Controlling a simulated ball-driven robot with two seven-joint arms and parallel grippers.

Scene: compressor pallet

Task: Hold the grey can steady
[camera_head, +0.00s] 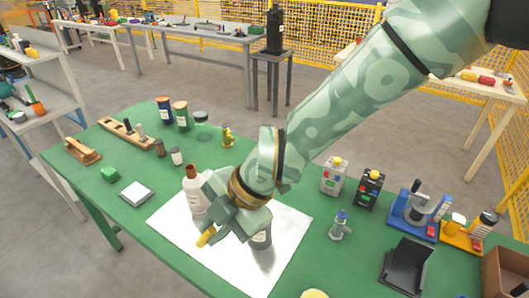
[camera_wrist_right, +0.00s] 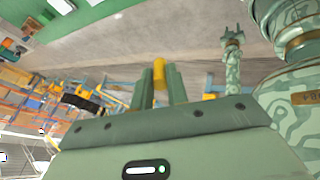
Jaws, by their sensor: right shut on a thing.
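The grey can (camera_head: 262,239) stands on the white sheet (camera_head: 290,222); my right gripper and wrist hide its upper part. My right gripper (camera_head: 213,222) is in front of and left of the can, above the sheet. It is shut on a yellow rod-like thing (camera_head: 206,237), which also shows between the two fingers in the right wrist view (camera_wrist_right: 160,72). I cannot tell whether the gripper touches the can. My left gripper (camera_wrist_right: 232,34) shows small in the right wrist view, away from the table, its fingers apart and empty.
A white bottle with a brown cap (camera_head: 194,190) stands close behind the right gripper. Two small boxes (camera_head: 334,176) (camera_head: 370,188), a small clear bottle (camera_head: 340,225) and a black holder (camera_head: 406,266) stand to the right. The green table (camera_head: 110,205) is clear at the front left.

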